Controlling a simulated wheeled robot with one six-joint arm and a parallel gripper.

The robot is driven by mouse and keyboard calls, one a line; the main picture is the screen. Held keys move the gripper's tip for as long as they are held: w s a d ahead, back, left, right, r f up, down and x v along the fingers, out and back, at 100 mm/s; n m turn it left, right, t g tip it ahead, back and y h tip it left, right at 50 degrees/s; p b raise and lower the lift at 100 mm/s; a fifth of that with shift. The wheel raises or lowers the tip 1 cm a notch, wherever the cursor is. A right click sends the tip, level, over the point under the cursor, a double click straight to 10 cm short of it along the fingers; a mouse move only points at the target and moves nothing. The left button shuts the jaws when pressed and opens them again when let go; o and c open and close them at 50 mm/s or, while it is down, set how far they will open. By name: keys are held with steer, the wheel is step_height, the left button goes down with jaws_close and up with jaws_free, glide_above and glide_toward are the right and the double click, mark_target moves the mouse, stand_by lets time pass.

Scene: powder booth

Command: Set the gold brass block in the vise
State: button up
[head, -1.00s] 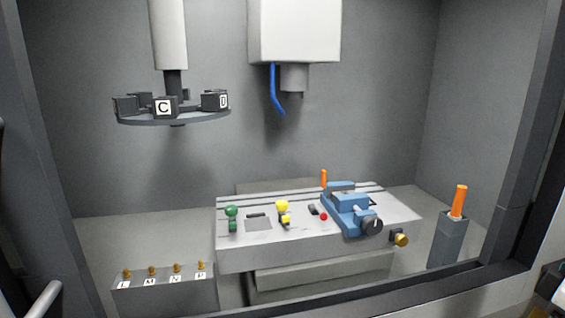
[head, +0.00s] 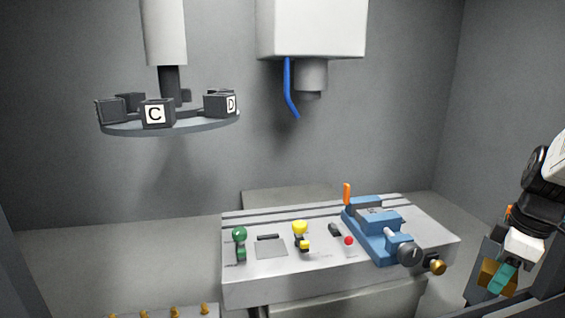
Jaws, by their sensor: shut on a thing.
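The blue vise (head: 366,235) sits on the right part of the grey machine table (head: 300,285). Its dark handwheel (head: 410,253) faces the front right, with a brass knob (head: 438,267) beside it. My gripper (head: 500,280) is at the lower right, well to the right of the vise and apart from it. It is shut on the gold brass block (head: 486,273), which is partly hidden by the teal finger. I cannot see clearly what lies between the vise jaws.
A green knob (head: 239,235), a yellow knob (head: 300,228) and a red button (head: 348,241) stand on the table. An orange pin (head: 347,193) rises behind the vise. The spindle (head: 311,76) and blue hose (head: 289,85) hang above. A tool carousel (head: 170,126) hangs at upper left.

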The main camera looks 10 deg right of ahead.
steer(key=w+a+r+n, duration=0.1)
steer(key=w+r+n, duration=0.2)
steer(key=w, duration=0.4)
steer(key=w+r+n, duration=0.2)
steer(key=w, duration=0.6)
steer(key=shift+w+a+r+n+g+y, duration=0.15)
steer(key=shift+w+a+n, duration=0.85)
steer(key=shift+w+a, duration=1)
steer(key=shift+w+a+r+n+g+y, duration=0.2)
steer(key=shift+w+a+n, duration=0.95)
steer(key=shift+w, duration=1.6)
steer(key=shift+w+a+r+n+g+h, duration=0.1)
steer(key=shift+w+a+n+g, duration=0.15)
steer(key=shift+w+a+n, duration=1.2)
steer(key=shift+w+a+m, duration=0.25)
steer(key=shift+w+m, duration=0.35)
steer(key=shift+w, duration=0.25)
steer(key=shift+f, duration=1.45)
steer(key=shift+f, duration=0.1)
steer(key=shift+f, duration=0.65)
